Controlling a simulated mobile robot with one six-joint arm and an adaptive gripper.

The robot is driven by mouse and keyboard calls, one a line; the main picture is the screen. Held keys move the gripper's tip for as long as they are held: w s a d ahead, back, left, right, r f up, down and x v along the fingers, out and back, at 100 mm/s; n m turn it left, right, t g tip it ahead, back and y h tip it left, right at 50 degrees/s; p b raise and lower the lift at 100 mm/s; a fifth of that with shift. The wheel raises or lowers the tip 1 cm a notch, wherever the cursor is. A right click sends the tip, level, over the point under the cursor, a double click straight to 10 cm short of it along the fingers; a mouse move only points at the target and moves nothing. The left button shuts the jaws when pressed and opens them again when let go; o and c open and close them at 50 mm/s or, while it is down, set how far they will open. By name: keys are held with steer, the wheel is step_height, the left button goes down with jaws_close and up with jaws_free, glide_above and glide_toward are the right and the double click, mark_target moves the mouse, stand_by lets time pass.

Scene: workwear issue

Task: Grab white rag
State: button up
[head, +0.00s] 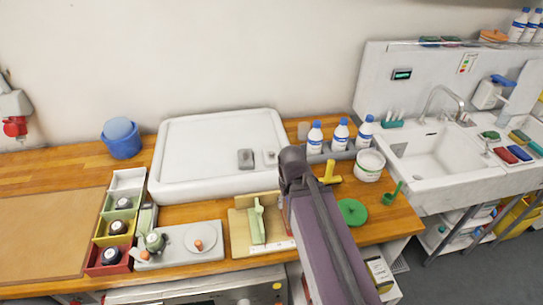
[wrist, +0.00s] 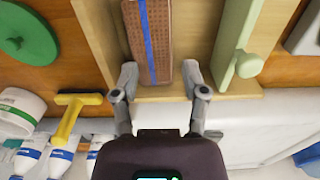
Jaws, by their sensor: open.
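I cannot make out a white rag for certain in either view. A small pale item (head: 269,157) lies on the large white tray (head: 175,135), too small to identify. My gripper (wrist: 160,76) is open and empty in the wrist view. Its fingertips are at the edge of a wooden tray (wrist: 185,92), on either side of the near end of a brown block with a blue stripe (wrist: 150,40). I cannot tell whether they touch it. In the head view my arm covers that block, and the fingers are hidden.
A pale green handled piece (head: 257,222) stands on the wooden tray. White bottles (head: 315,137), a yellow tool (head: 328,174), a white tub (head: 369,165) and a green lid (head: 352,211) are close to my arm. Bins (head: 118,227) are left. The back-left counter has free room.

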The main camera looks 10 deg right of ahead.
steer(key=o, duration=0.3)
steer(key=shift+d, duration=0.1)
steer(key=shift+o, duration=1.3)
steer(key=shift+w+r, duration=0.1)
steer(key=shift+w, duration=0.15)
steer(key=w+r+p, duration=0.5)
steer(key=w, duration=0.8)
steer(key=w+r+p, duration=0.5)
steer(key=w, duration=0.8)
steer(key=shift+w+a, duration=0.35)
steer(key=shift+f, duration=0.15)
steer(key=b, duration=0.9)
glide_above(271, 155)
step_height(271, 155, down, 8)
steer(key=shift+f, duration=0.2)
steer(key=shift+f+b, duration=2.35)
steer(key=shift+f, duration=0.25)
